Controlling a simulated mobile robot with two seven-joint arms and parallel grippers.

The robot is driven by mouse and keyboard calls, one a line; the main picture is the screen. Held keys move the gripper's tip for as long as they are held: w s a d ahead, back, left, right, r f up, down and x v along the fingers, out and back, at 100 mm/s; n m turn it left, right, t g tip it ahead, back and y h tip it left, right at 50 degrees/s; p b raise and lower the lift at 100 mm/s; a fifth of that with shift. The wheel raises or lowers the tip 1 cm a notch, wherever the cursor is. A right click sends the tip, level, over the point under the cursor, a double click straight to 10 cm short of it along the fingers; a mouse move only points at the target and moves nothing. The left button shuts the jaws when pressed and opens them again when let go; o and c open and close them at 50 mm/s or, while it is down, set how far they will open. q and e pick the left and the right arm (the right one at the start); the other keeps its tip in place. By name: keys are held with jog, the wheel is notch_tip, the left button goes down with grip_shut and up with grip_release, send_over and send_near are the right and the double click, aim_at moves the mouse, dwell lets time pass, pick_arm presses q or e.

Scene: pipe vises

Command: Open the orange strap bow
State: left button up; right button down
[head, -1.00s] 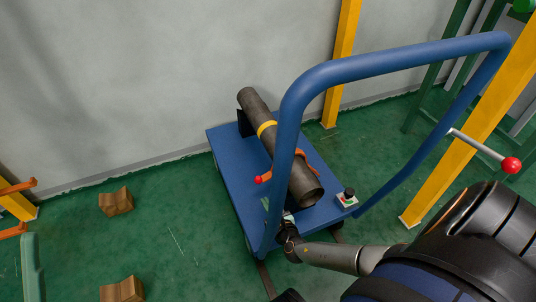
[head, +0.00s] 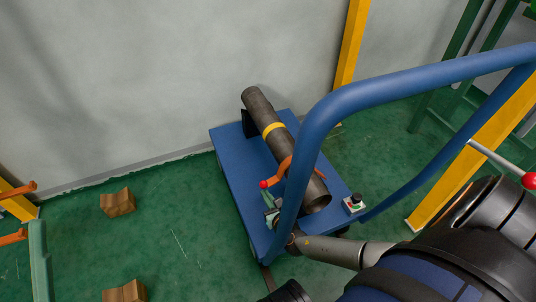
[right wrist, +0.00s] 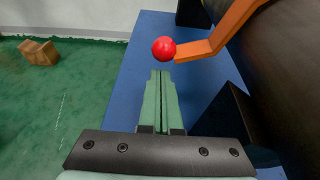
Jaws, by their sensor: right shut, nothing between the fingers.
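The orange strap bow (head: 284,167) lies over the grey pipe (head: 262,107), with a red ball knob (head: 264,184) on its left end. In the right wrist view the bow (right wrist: 228,30) reaches left to the knob (right wrist: 164,48). My right gripper (head: 269,203) is shut and empty at the pipe's left side, partly behind the cart handle. In the right wrist view its fingertips (right wrist: 161,73) point at the knob, just short of it in the picture; I cannot tell whether they touch. My left gripper is not in view.
The pipe rests on a blue cart (head: 230,151), whose blue handle (head: 420,78) arches over my right arm. A switch box (head: 353,205) sits on the cart's right corner. Wooden blocks (head: 118,202) lie on the green floor at left. A yellow post (head: 351,45) stands behind.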

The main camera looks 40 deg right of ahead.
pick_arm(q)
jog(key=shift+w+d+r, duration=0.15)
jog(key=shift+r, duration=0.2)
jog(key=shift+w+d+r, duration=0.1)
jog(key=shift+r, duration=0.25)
pick_arm(e)
jog(key=shift+w+d+r, duration=0.1)
jog(key=shift+d+r, duration=0.05)
jog(key=shift+r, duration=0.25)
